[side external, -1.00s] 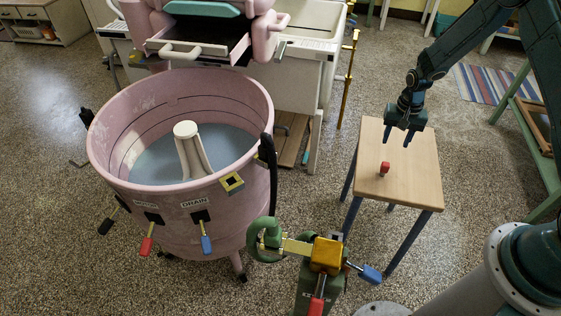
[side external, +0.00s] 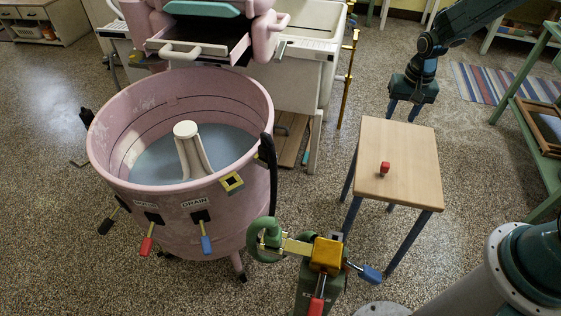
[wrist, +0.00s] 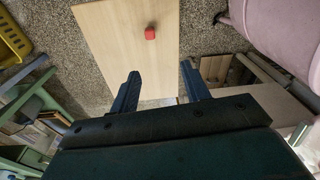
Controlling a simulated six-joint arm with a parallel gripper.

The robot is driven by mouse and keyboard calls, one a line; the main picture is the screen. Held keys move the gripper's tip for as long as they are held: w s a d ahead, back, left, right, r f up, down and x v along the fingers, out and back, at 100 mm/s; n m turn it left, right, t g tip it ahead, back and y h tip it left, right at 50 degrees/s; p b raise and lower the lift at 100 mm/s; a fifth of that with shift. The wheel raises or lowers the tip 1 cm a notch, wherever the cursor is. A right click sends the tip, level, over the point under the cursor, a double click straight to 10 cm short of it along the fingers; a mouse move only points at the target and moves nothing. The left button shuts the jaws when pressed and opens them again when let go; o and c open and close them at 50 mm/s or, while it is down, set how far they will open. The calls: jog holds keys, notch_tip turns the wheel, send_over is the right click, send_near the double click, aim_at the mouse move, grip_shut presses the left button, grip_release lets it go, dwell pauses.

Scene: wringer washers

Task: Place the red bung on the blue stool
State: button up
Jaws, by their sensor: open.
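The red bung (side external: 384,168) rests on the wooden top of the stool (side external: 405,190), which has blue legs. In the wrist view the bung (wrist: 150,33) lies on the stool top (wrist: 110,35), ahead of my fingers and apart from them. My gripper (side external: 403,112) is open and empty, above the far edge of the stool. In the wrist view its two dark fingers (wrist: 160,90) are spread with nothing between them.
A pink washer tub (side external: 180,215) stands to the left of the stool. A green post with a brass-coloured valve (side external: 326,256) stands in front. A green shelf (side external: 535,150) is at the right. Most of the stool top is clear.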

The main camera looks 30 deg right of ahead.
jog(key=s+a+r+n+t, duration=0.1)
jog(key=s+a+r+n, duration=0.15)
jog(key=s+r, duration=0.45)
jog(key=s+a+r+n+t, duration=0.15)
jog(key=a+r, duration=0.25)
jog(key=r, duration=0.7)
jog(key=s+a+r+n+t, duration=0.1)
jog(key=s+a+r, duration=0.1)
jog(key=s, duration=0.6)
jog(key=s+a+r+n+t, duration=0.1)
jog(key=s+a+r+n, duration=0.1)
jog(key=s, duration=0.7)
notch_tip(320, 180, up, 3)
jog(key=shift+s+a+f, duration=0.1)
jog(key=shift+s+a, duration=0.1)
jog(key=shift+a, duration=0.3)
